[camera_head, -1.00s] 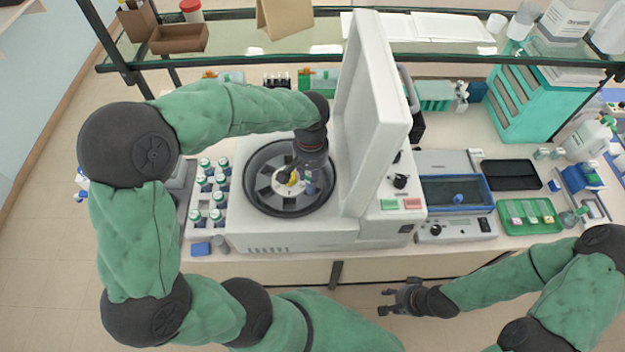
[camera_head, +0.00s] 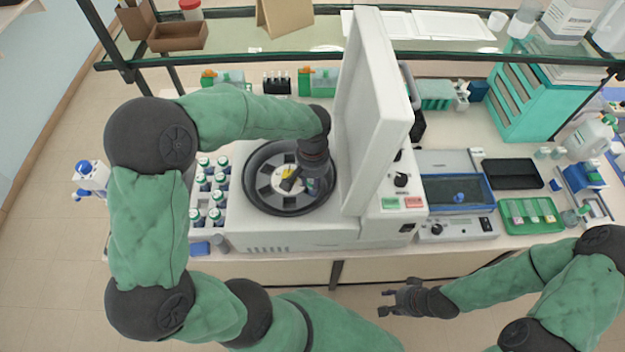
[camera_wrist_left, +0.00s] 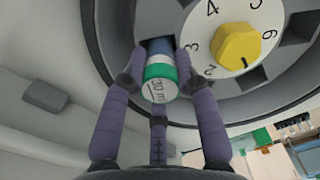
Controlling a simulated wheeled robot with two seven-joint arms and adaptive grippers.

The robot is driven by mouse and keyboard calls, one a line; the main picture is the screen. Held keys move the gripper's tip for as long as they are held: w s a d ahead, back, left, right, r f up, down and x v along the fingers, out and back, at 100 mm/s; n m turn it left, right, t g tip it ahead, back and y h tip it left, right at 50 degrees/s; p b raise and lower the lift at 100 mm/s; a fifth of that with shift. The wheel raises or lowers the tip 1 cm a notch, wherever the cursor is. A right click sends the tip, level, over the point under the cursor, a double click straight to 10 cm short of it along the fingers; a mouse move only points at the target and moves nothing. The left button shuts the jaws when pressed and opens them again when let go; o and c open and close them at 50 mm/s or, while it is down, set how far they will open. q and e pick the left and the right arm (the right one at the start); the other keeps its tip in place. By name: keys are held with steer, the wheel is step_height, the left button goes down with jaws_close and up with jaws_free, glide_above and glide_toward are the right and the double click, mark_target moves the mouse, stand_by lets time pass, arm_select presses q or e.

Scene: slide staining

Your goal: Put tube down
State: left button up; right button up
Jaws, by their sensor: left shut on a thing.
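A tube (camera_wrist_left: 160,84) with a white cap and a green ring is between the purple-grey fingers of my left gripper (camera_wrist_left: 162,66) in the left wrist view. The gripper is shut on it. The tube's blue body points into a dark slot of the centrifuge rotor (camera_wrist_left: 285,75); how deep it sits is hidden. The rotor has a numbered white hub (camera_wrist_left: 205,40) and a yellow knob (camera_wrist_left: 237,46). In the head view my left gripper (camera_head: 303,184) is over the right part of the rotor bowl. My right gripper (camera_head: 388,300) is open and empty in front of the bench.
The centrifuge lid (camera_head: 372,95) stands upright close to the right of my left wrist. A rack of several green-and-white-capped tubes (camera_head: 207,195) stands left of the centrifuge. A water bath (camera_head: 458,192) and a green tray (camera_head: 530,216) are at the right.

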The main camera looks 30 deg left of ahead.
arm_select(q)
steer(key=o, duration=1.1)
steer(key=shift+r+p, duration=0.5)
step_height(320, 180, up, 12)
steer(key=shift+p, duration=0.4)
